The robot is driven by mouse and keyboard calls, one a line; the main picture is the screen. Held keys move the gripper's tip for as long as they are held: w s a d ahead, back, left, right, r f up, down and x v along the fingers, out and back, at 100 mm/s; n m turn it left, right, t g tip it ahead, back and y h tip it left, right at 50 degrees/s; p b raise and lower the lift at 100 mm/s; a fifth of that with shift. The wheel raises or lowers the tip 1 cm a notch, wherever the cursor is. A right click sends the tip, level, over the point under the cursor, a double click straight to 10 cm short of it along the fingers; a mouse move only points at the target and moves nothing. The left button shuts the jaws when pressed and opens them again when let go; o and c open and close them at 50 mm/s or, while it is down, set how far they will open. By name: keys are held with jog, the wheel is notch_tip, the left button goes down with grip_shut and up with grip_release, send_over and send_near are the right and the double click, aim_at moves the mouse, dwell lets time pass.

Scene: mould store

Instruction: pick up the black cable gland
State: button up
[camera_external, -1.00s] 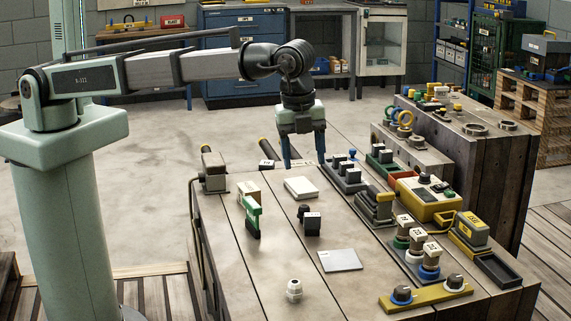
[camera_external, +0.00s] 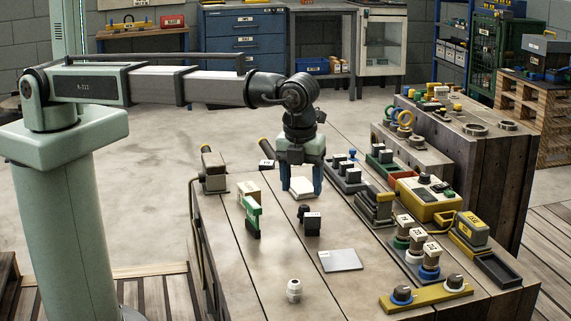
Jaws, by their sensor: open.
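A small dark upright piece (camera_external: 303,210), which looks like the black cable gland, stands on the workbench (camera_external: 255,285) behind a black block with a grey face (camera_external: 312,226). It is small, and its lower part is partly hidden by that block. My gripper (camera_external: 301,191) points straight down with its two blue fingers apart. It is behind the dark piece in the picture, around or above a white pad (camera_external: 302,184), and nothing shows held between the fingers. I cannot tell the exact height of the fingertips.
A white cable gland (camera_external: 294,291) stands at the front. A grey plate (camera_external: 340,260) lies to its right. A green-and-black piece (camera_external: 252,215) stands left of the dark piece. Racks, a yellow box (camera_external: 428,200) and stamps crowd the right side. The bench's front left is clear.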

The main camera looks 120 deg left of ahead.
aim_at(305, 206)
jog(key=shift+a+f, duration=0.2)
jog(key=shift+f, duration=0.9)
jog(key=shift+a+f, duration=0.2)
jog(key=shift+f, duration=0.95)
jog(key=shift+a+f, duration=0.2)
jog(key=shift+f, duration=0.9)
jog(key=c, duration=1.1)
jog(key=shift+r, duration=0.15)
